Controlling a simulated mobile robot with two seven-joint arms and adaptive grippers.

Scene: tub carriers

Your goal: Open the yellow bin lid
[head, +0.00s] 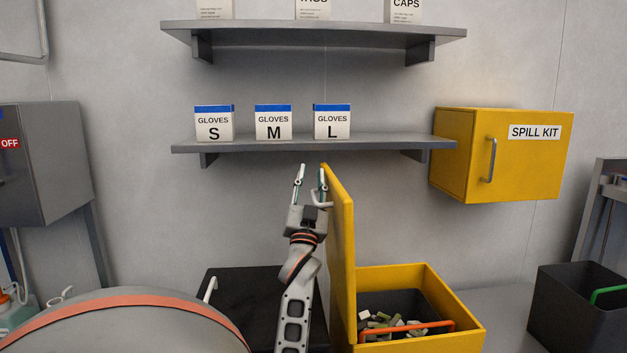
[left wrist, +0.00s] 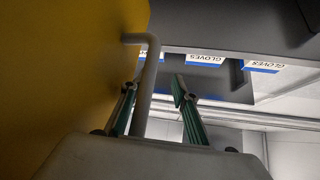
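The yellow bin (head: 468,335) stands at the lower middle right in the head view. Its lid (head: 342,245) stands about upright at the bin's left side, so the inside shows. My left gripper (head: 310,172) is just left of the lid's upper part, fingers pointing up and spread apart. A pale bar handle (head: 323,203) sticks out from the lid beside the fingers. In the left wrist view the handle (left wrist: 146,85) rises close to the left finger, and the fingers (left wrist: 156,92) are open; contact with the handle is unclear. My right gripper is in neither view.
A dark tub with an orange handle (head: 408,328) and grey and olive pieces sits inside the bin. A black lid (head: 255,285) lies to the left. A shelf (head: 310,146) with glove boxes is above; a yellow spill kit cabinet (head: 500,155) hangs right. A black tub (head: 580,300) stands far right.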

